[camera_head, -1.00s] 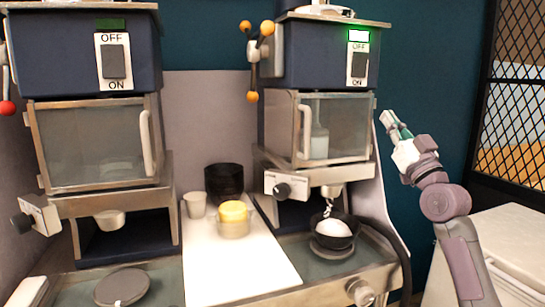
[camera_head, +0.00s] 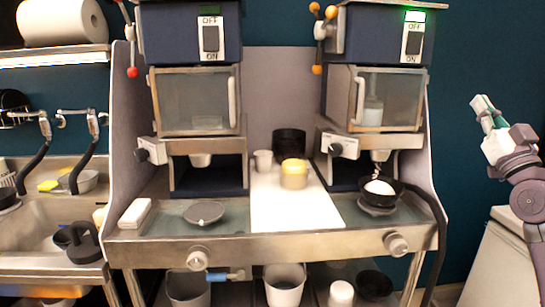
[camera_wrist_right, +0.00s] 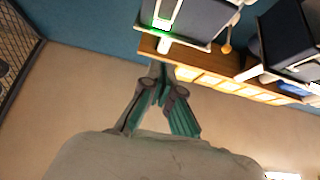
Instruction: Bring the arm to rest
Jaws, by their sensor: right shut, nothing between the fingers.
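My right arm comes in at the right edge of the head view, raised beside the right-hand machine. Its gripper (camera_head: 483,108) points up and to the left, apart from the machine and empty. In the right wrist view the gripper's green-padded fingers (camera_wrist_right: 160,75) meet at the tips with nothing between them. My left arm does not show in either view. The right-hand machine (camera_head: 385,40) has a lit green light at its switch. A black bowl (camera_head: 395,202) with white contents stands under its outlet.
The left-hand machine (camera_head: 190,45) has an unlit panel. A yellow-topped jar (camera_head: 294,176) and a small cup (camera_head: 263,160) stand on the white board (camera_head: 290,212) between them. A sink (camera_head: 40,222) is at the left. A pale cabinet (camera_head: 497,262) stands at the lower right.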

